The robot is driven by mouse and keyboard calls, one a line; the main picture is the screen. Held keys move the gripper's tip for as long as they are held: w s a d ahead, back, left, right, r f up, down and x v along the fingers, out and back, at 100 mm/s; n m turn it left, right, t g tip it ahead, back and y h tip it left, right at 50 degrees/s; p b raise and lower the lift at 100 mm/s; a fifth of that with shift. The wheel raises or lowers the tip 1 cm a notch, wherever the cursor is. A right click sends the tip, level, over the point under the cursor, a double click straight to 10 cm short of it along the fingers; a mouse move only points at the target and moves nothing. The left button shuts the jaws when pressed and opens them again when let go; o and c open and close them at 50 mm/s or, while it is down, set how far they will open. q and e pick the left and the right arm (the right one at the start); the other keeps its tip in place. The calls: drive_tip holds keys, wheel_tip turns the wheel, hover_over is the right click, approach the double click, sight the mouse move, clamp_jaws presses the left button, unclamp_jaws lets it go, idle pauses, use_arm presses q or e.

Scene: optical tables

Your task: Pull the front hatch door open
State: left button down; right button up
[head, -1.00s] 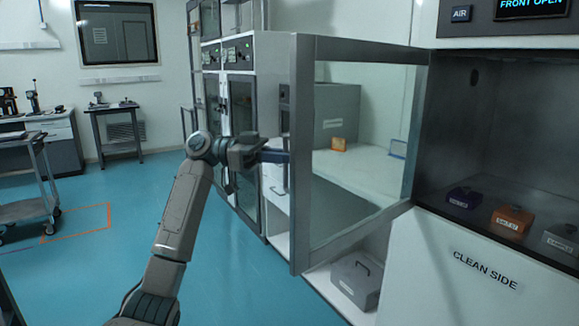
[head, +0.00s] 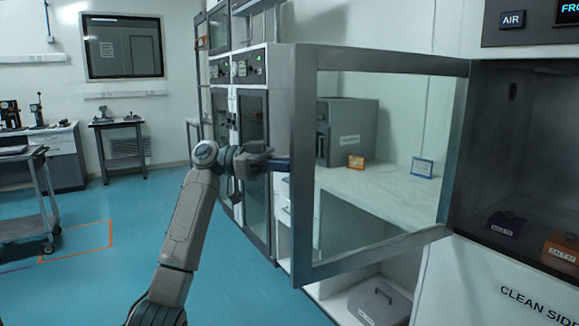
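The front hatch door (head: 305,170), a glass pane in a grey frame, stands swung open from the chamber on the right. Its hinge side is at the chamber's left edge. A dark blue handle (head: 279,164) sticks out from the door's free edge. My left gripper (head: 262,162) is at this handle and appears shut on it; the fingertips are small and partly merge with it. My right gripper is not in view.
The dark chamber interior (head: 510,150) holds a purple box (head: 505,223) and an orange box (head: 560,252). Through the glass shows a white counter (head: 375,190) with a grey case (head: 350,125). A grey box (head: 378,303) sits below. Blue floor (head: 90,285) is open at left.

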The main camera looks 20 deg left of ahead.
use_arm(q)
drive_tip(key=c, duration=1.6)
unclamp_jaws()
drive_tip(key=shift+w+d, duration=0.1)
drive_tip(key=shift+d, duration=0.05)
drive_tip(key=s+a+b, duration=0.1)
drive_tip(key=a, duration=0.9)
drive_tip(key=shift+s+a, duration=0.2)
drive_tip(key=shift+a, duration=0.2)
